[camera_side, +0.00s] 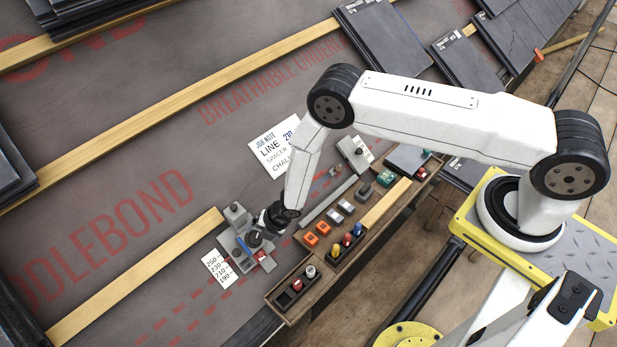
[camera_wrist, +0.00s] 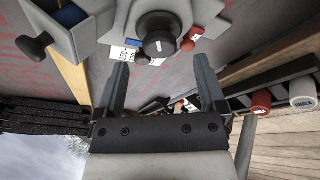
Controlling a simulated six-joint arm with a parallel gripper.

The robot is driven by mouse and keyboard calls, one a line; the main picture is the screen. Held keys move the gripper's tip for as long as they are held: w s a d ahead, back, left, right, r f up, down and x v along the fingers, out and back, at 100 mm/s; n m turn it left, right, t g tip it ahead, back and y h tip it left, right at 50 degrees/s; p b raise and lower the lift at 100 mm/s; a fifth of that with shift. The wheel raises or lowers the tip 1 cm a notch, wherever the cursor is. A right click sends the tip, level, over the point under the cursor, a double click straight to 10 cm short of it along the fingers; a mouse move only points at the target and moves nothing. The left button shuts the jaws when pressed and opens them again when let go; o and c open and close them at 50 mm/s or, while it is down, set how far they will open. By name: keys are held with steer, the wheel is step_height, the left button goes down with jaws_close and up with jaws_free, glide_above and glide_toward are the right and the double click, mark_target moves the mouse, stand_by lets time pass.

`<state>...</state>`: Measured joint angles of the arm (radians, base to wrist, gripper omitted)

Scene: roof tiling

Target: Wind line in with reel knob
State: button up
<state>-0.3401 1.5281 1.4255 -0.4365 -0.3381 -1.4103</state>
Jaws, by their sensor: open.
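My gripper (camera_side: 268,222) is over the grey line device (camera_side: 237,215) on the dark underlay, its fingers partly hidden by the wrist. In the wrist view my gripper (camera_wrist: 162,72) is open and empty, with its fingers wide apart. A round black knob (camera_wrist: 157,30) with a white mark stands on grey housing beyond the gap between the fingertips. A smaller dark knob (camera_wrist: 34,46) sticks out at the upper left, beside a blue part (camera_wrist: 70,14). I cannot tell which of the two is the reel knob. A red knob (camera_wrist: 190,38) sits right of the black one.
A white number scale (camera_side: 219,269) lies left of the device. A wooden tray (camera_side: 290,312) with several coloured pieces stands close on the right. A paper job note (camera_side: 275,145) lies behind. Wooden battens (camera_side: 137,277) cross the roof, with dark tiles (camera_side: 383,42) stacked at the top.

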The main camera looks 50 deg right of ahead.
mark_target(256, 238)
steer(key=shift+x, duration=1.75)
jaws_close()
